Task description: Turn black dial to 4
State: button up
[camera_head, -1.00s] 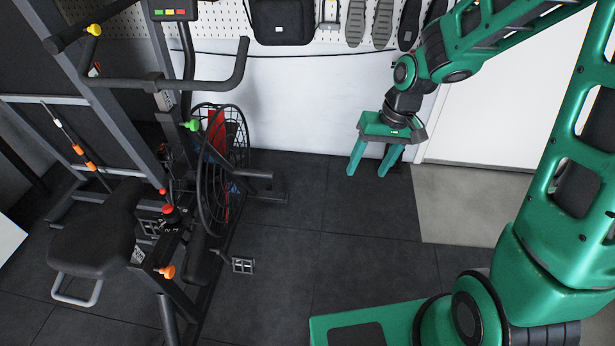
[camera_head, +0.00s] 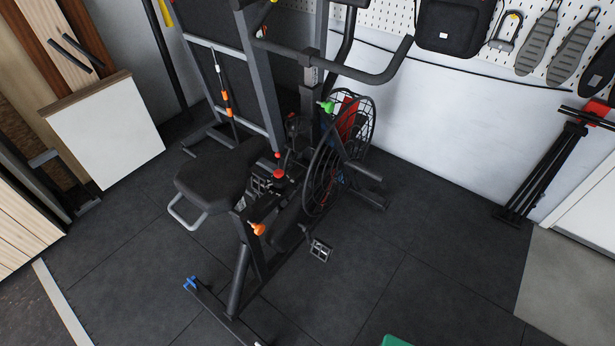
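An exercise bike stands in the middle of the view, with a black seat (camera_head: 222,178) and a caged fan wheel (camera_head: 338,155). It carries a green knob (camera_head: 326,107), a red knob (camera_head: 279,173), an orange knob (camera_head: 257,229) and a blue knob (camera_head: 190,283). I cannot make out a black dial or any numbers; dark parts around the red knob are too small to tell. My gripper is out of view. Only a small green piece of my own body shows at the bottom edge.
A white panel (camera_head: 105,128) and wooden boards (camera_head: 66,45) stand at the left. A black bag (camera_head: 455,24) hangs on the pegboard. A folded black stand (camera_head: 545,172) leans at the right wall. The dark floor (camera_head: 430,250) right of the bike is clear.

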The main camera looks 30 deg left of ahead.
aim_at(278, 183)
jog(key=z, duration=1.05)
jog(key=k, duration=1.15)
jog(key=u, duration=0.95)
jog(key=i, duration=1)
jog(key=z, duration=0.1)
